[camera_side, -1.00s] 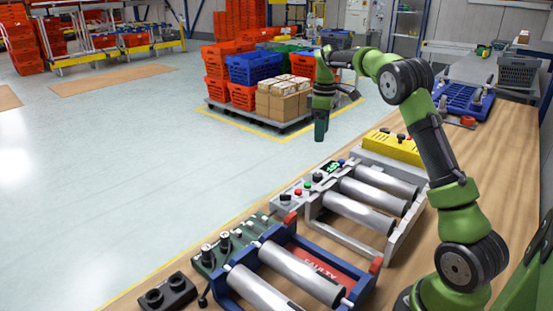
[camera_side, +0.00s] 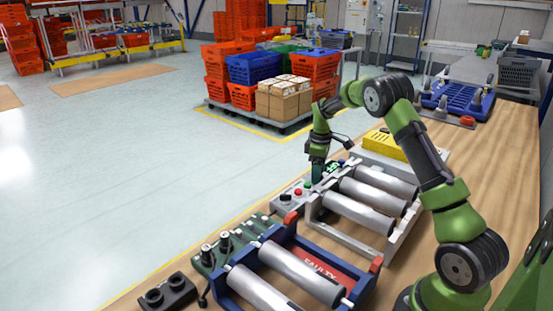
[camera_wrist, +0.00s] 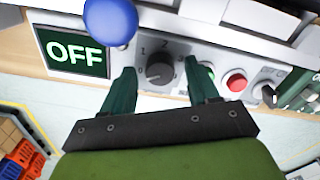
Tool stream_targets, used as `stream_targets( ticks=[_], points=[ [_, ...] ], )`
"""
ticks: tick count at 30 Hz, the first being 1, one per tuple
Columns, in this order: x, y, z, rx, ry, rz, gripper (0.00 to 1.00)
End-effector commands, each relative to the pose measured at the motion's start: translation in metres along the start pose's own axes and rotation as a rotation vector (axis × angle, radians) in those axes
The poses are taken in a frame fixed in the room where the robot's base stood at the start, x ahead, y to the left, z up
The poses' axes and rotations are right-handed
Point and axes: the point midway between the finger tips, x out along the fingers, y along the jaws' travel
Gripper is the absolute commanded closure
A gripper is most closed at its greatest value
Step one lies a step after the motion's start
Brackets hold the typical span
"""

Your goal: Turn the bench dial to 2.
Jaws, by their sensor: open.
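The dial (camera_wrist: 160,69) is a dark round knob on a grey panel, with small numbers around it; 1 and 2 can be made out. Its pointer is too small to read surely. A display (camera_wrist: 75,53) to its left in the wrist view reads OFF. My gripper (camera_wrist: 163,86) is open, with one green finger to the left of the dial and one to the right. I cannot tell whether the fingers touch it. In the side view my gripper (camera_side: 317,175) points down over the bench panel and hides the dial.
A blue ball-like knob (camera_wrist: 110,22) sits close to the left finger in the wrist view. A green button (camera_wrist: 208,73), a red button (camera_wrist: 236,81) and another knob (camera_wrist: 264,92) lie to the right. Conveyor rollers (camera_side: 360,213) stand beside the panel.

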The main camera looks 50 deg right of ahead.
Motion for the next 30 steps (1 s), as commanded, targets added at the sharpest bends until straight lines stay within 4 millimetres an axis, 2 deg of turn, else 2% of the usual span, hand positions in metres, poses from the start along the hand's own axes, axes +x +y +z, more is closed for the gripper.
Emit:
stream_targets(
  ticks=[4,15,23,30],
  points=[
    [0.0,-0.0001,0.0001,0.0,0.0,-0.001,0.42],
    [-0.0003,0.0,0.0001,0.0,0.0,-0.001,0.96],
    [-0.0005,0.0,0.0001,0.029,0.0,-0.001,0.96],
    [-0.0006,-0.0001,-0.0001,0.153,0.0,-0.001,0.96]
  ],
)
